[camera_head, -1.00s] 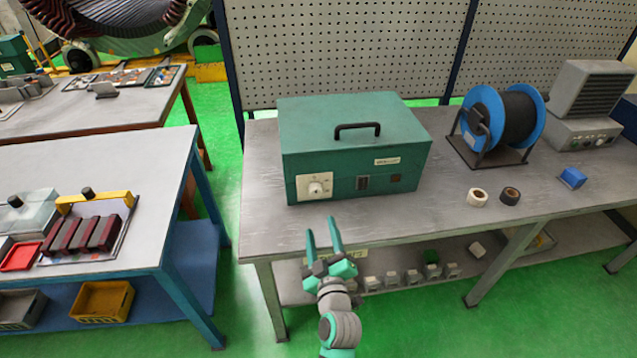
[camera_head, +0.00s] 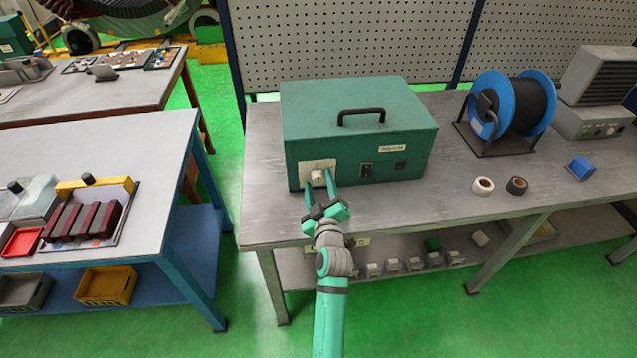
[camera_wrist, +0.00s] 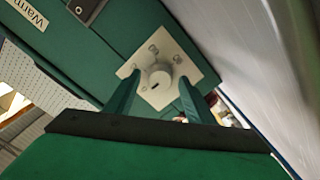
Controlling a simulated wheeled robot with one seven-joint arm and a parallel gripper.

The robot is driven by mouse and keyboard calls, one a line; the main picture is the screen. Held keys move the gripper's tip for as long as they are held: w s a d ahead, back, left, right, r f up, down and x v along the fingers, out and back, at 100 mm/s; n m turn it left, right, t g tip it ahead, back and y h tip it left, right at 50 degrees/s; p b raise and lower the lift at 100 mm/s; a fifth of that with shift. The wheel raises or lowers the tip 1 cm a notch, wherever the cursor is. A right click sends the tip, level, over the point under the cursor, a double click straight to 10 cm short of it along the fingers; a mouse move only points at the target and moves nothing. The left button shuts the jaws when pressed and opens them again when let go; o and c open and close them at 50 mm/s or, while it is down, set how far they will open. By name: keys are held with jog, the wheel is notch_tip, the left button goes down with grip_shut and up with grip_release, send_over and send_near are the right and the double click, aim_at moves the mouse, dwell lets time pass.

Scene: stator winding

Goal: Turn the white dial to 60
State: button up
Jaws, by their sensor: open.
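The white dial (camera_head: 317,174) is a round knob on a cream plate (camera_head: 304,166) at the lower left of the front of a green box (camera_head: 358,111) on the grey bench. My gripper (camera_head: 320,187) is open, its two green fingers pointing at the dial from the front. In the wrist view the dial (camera_wrist: 159,79) shows between the gripper's fingers (camera_wrist: 157,93), with one finger on each side and a gap visible. A small dark mark shows on the knob. The scale markings on the plate are too blurred to read.
A black switch (camera_head: 366,170) sits right of the dial on the box front, and a black handle (camera_head: 361,115) is on top. A blue cable reel (camera_head: 492,105), two tape rolls (camera_head: 483,186) and a blue block (camera_head: 581,168) stand to the right. The bench front is clear.

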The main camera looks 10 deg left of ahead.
jog(key=shift+w+a, duration=0.1)
jog(key=shift+w, duration=0.2)
jog(key=c, duration=1.1)
jog(key=shift+o, duration=0.2)
